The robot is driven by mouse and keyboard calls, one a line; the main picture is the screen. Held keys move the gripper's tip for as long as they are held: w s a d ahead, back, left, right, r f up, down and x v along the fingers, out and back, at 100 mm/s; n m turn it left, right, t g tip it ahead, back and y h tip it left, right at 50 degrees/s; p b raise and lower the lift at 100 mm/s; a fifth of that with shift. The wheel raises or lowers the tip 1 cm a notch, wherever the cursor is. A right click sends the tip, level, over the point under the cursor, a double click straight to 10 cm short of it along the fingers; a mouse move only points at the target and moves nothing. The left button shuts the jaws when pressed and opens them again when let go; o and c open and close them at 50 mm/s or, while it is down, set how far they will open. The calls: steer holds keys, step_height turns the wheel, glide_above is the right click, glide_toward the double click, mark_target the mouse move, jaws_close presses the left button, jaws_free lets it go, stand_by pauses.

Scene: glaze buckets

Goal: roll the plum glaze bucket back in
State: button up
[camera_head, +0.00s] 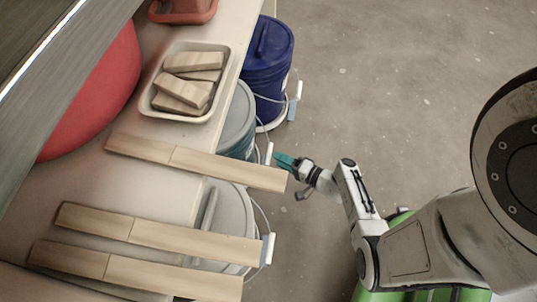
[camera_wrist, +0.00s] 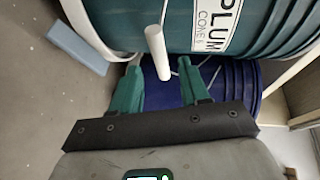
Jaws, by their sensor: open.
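The plum glaze bucket is a teal bucket (camera_head: 238,122) with a grey-blue lid, standing partly under the shelf edge between two other buckets. In the wrist view its teal side (camera_wrist: 150,25) fills the top and bears a white label reading "PLUM". Its wire handle has a white grip (camera_wrist: 157,55), seen between my fingers; I cannot tell whether they touch it. My gripper (camera_head: 279,159) has teal fingers and is beside the bucket's outer side, close to the grip. In the wrist view my gripper (camera_wrist: 170,72) is open. The bucket's base is hidden in the head view.
A dark blue bucket (camera_head: 266,62) stands behind and a grey-lidded bucket (camera_head: 228,215) in front. Wooden boards (camera_head: 225,168) overhang the shelf; one reaches near my gripper. A tray (camera_head: 222,95) holds wood blocks. A pale blue block (camera_wrist: 77,47) shows at left. Floor (camera_head: 400,70) at right is clear.

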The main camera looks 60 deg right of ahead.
mark_target(269, 154)
steer(key=w, duration=0.3)
steer(key=w+f+b, duration=0.1)
steer(key=w, duration=0.1)
steer(key=shift+w+d, duration=0.15)
steer(key=shift+w, duration=0.25)
jaws_close()
